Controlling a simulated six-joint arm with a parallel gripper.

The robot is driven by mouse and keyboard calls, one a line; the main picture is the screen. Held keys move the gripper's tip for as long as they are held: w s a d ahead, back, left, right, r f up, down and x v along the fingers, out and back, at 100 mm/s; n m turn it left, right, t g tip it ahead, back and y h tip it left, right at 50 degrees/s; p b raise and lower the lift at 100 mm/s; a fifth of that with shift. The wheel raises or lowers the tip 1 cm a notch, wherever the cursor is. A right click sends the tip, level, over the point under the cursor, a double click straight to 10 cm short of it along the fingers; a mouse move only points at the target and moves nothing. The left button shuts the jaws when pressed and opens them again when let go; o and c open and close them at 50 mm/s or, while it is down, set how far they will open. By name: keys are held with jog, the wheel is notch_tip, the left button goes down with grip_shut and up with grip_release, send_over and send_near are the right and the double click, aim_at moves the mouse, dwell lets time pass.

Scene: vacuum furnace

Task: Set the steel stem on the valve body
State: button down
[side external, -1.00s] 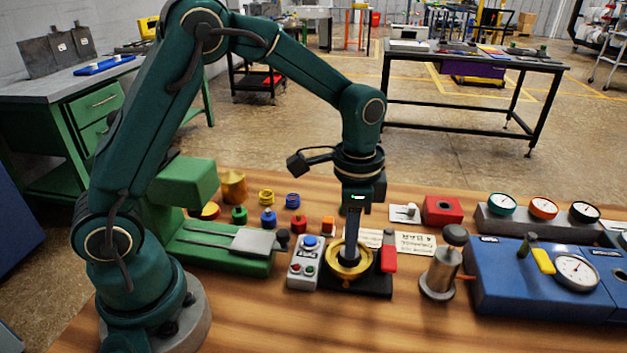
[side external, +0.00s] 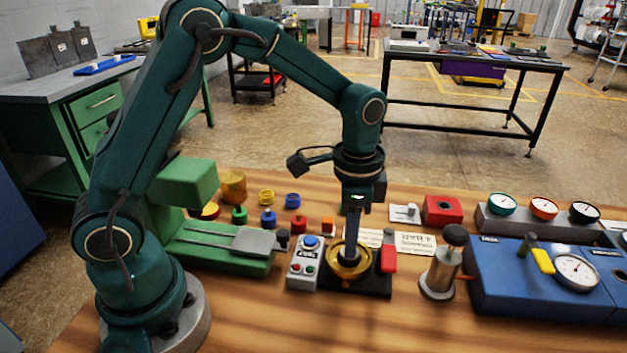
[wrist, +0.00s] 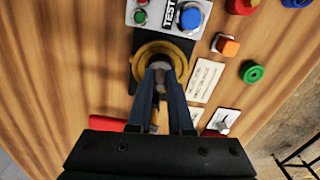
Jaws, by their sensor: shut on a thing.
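The valve body is a brass-coloured round part (side external: 346,268) on a black base in the middle of the bench. In the wrist view its brass ring (wrist: 178,50) surrounds the tips of my fingers. My gripper (side external: 351,242) points straight down over the middle of the ring. Its fingers (wrist: 160,72) are shut on the steel stem (wrist: 160,84), a small grey piece that shows between them. The stem looks upright and in line with the ring's centre. The fingers hide its lower end, so I cannot tell whether it touches the valve body.
A grey button box (side external: 304,262) stands close on the left of the valve body. A red handle (side external: 389,258) is close on its right. A steel cylinder with a dark knob (side external: 442,265) and a blue gauge unit (side external: 510,285) stand farther right. The front bench is clear.

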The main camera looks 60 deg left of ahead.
jog(key=shift+f, duration=0.1)
jog(key=shift+c, duration=1.8)
grip_release()
jog(key=shift+r, duration=3.75)
jog(key=shift+r, duration=0.1)
